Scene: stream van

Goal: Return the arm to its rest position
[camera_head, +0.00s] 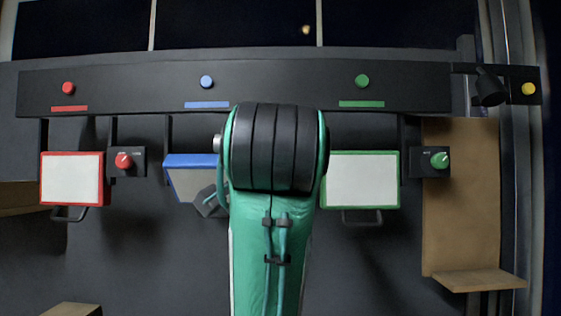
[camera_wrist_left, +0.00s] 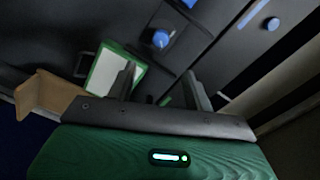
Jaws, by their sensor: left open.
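My green arm with a black banded joint (camera_head: 272,150) rises through the middle of the head view. It hides part of the blue-framed panel (camera_head: 190,180) and the wall behind. A small dark grey and teal part, apparently mine, shows at its left side; the gripper cannot be made out there. In the left wrist view my left gripper (camera_wrist_left: 160,74) has its two dark fingers apart with nothing between them. Beyond the fingers are a green-framed panel (camera_wrist_left: 106,74) and a blue knob (camera_wrist_left: 161,39). I cannot tell the distance to them.
A dark strip carries red (camera_head: 68,88), blue (camera_head: 206,82) and green (camera_head: 362,81) buttons. A black spotlight (camera_head: 488,88), yellow button (camera_head: 528,88) and wooden shelf (camera_head: 480,281) are at right.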

